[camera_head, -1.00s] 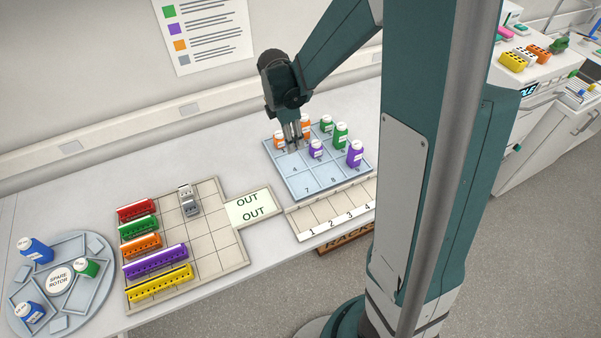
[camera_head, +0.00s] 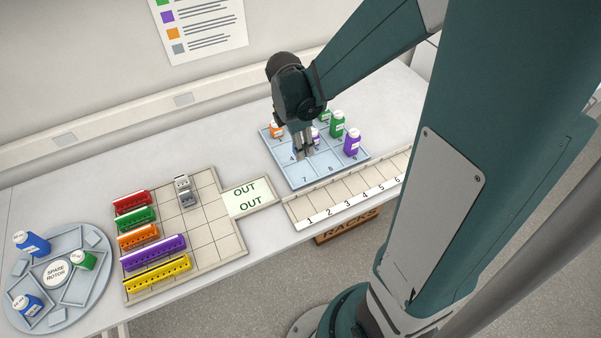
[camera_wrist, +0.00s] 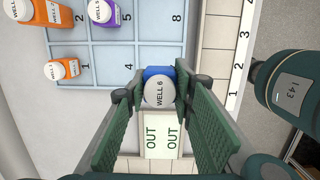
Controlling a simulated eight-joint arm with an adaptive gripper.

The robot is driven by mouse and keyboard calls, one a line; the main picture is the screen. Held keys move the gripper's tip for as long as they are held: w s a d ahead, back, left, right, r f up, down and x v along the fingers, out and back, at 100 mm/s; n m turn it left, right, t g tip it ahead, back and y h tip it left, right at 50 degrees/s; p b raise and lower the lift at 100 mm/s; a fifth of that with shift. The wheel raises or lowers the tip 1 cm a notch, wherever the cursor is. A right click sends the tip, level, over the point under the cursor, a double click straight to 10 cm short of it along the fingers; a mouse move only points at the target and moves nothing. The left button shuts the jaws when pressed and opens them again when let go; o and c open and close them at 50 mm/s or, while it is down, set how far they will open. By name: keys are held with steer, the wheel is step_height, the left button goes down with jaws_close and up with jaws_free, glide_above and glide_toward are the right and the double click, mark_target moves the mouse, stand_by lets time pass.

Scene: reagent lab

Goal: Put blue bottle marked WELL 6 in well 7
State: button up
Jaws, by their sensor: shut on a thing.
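My gripper (camera_head: 304,152) is shut on a blue bottle with a white cap marked WELL 6. The bottle (camera_wrist: 159,72) shows upright between the finger pads in the wrist view. In the head view the fingers mostly hide it. The gripper is over the front left part of the pale blue numbered well plate (camera_head: 304,181), near wells 4 and 5. Well 7 (camera_head: 305,179) is at the plate's front left corner and looks empty in the head view. In the wrist view the bottle and fingers cover that corner. The bottle's height above the plate is unclear.
Orange (camera_head: 276,130), green (camera_head: 338,124) and purple (camera_head: 352,142) bottles stand on the plate's back and right wells. A numbered strip (camera_head: 345,206) runs along its front. An OUT card (camera_head: 248,196) and a rack board (camera_head: 205,240) lie left. A spare rotor (camera_head: 90,290) holds several bottles.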

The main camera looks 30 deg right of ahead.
steer(key=shift+f, duration=0.1)
glide_above(302, 172)
steer(key=shift+a+f, duration=0.15)
steer(key=shift+f, duration=1.3)
steer(key=shift+a+f, duration=0.15)
steer(key=shift+f, duration=1.25)
steer(key=shift+f, duration=0.15)
steer(key=shift+f+b, duration=0.3)
steer(key=shift+f, duration=1.65)
steer(key=shift+f, duration=0.2)
steer(key=o, duration=0.9)
steer(key=shift+r, duration=0.1)
steer(key=shift+r, duration=0.2)
steer(key=shift+a+r+p, duration=0.15)
steer(key=shift+a+r, duration=0.15)
steer(key=shift+r, duration=1.65)
steer(key=shift+a+r+p, duration=0.1)
steer(key=shift+a+r, duration=0.2)
steer(key=shift+r, duration=1.65)
steer(key=shift+a+r+p, duration=0.15)
steer(key=shift+a+r, duration=0.15)
steer(key=shift+r, duration=1.65)
